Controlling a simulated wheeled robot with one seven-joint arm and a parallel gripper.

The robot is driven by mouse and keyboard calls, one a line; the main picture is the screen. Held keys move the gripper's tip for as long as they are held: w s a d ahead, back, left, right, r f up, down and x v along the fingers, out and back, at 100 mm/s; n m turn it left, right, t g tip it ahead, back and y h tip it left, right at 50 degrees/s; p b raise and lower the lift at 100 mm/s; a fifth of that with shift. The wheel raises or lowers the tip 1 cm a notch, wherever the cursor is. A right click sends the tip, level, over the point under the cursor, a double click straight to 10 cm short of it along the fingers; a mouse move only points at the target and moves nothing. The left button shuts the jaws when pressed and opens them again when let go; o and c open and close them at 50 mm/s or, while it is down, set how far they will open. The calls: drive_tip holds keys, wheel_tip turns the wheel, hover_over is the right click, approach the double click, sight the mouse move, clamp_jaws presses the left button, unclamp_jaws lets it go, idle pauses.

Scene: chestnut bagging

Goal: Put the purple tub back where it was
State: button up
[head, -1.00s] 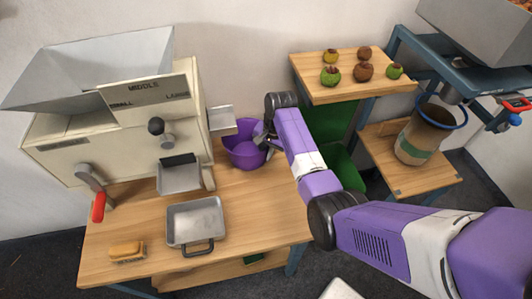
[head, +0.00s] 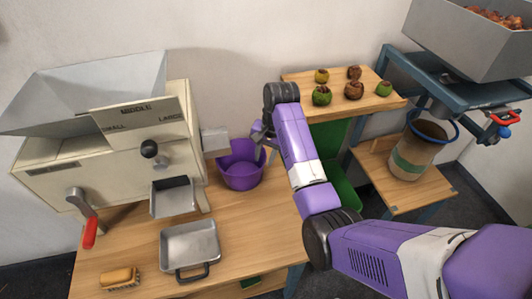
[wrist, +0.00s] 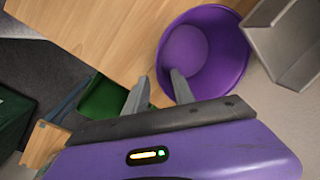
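The purple tub (head: 240,172) stands upright on the wooden table (head: 235,215), right beside the grey side chute (head: 215,141) of the sorting machine. It looks empty in the wrist view (wrist: 236,62). My gripper (head: 262,138) is at the tub's right rim, pointing down. In the wrist view its two fingers (wrist: 158,90) are spread apart, one overlapping the tub's opening and one outside its wall. The rim passes between them with a gap, and I see no clear contact. The fingertips are small in the head view.
The sorting machine (head: 105,150) fills the table's left. A metal pan (head: 190,245) and a yellow-topped brush (head: 120,278) lie in front. A shelf (head: 335,101) with several chestnuts stands behind my arm. A bucket (head: 415,150) stands at right under a hopper. Table right of the pan is clear.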

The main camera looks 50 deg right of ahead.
drive_tip(key=shift+s+d+r, duration=0.1)
drive_tip(key=shift+s+r, duration=0.1)
drive_tip(key=shift+r, duration=1)
drive_tip(key=shift+w, duration=0.1)
